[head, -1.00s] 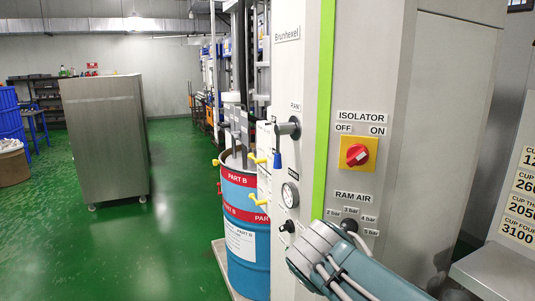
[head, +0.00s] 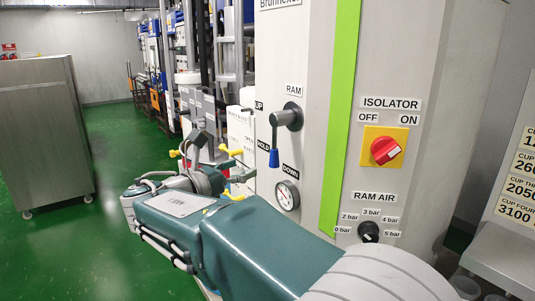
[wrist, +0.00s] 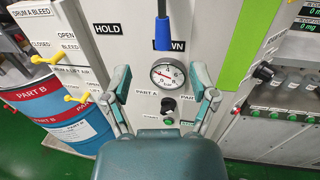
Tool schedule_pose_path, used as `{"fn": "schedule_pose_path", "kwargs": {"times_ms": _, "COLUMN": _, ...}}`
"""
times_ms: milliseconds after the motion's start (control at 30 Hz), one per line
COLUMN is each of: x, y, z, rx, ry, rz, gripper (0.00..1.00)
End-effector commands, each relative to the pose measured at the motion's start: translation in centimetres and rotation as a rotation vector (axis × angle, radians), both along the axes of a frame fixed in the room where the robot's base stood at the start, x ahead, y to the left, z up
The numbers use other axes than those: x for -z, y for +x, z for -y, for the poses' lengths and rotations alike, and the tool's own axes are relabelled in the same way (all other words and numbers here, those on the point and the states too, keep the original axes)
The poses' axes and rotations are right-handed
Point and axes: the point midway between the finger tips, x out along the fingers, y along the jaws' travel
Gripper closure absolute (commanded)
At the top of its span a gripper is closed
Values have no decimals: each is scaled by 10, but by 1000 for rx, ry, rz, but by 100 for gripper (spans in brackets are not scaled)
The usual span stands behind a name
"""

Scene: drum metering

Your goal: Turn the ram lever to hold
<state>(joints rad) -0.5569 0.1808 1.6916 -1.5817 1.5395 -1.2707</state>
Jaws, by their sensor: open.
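The ram lever is a dark grey arm on a round pivot (head: 290,117) with a blue grip (head: 274,157) hanging down. It is on the pale cabinet front, under the RAM label (head: 294,90). In the wrist view its blue grip (wrist: 163,34) points down and partly covers the DOWN label (wrist: 178,46). The HOLD label (wrist: 107,29) is to its left. My gripper (wrist: 163,82) is open and empty, its fingers apart below the grip and to either side of the pressure gauge in the picture. It does not touch the lever.
The gauge (head: 286,195) is below the lever. The red isolator knob (head: 386,150) and black ram air knob (head: 368,231) are to the right. Yellow valve handles (wrist: 77,97) and a blue drum (wrist: 62,112) are at the left. A steel cabinet (head: 45,130) stands farther left.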

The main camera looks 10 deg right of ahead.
Motion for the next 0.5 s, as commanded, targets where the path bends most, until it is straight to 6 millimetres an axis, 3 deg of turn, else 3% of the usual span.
{"fn": "schedule_pose_path", "kwargs": {"times_ms": 500, "x": 1, "y": 49, "z": 72, "rx": 4, "ry": 0, "rz": 0, "gripper": 25}}
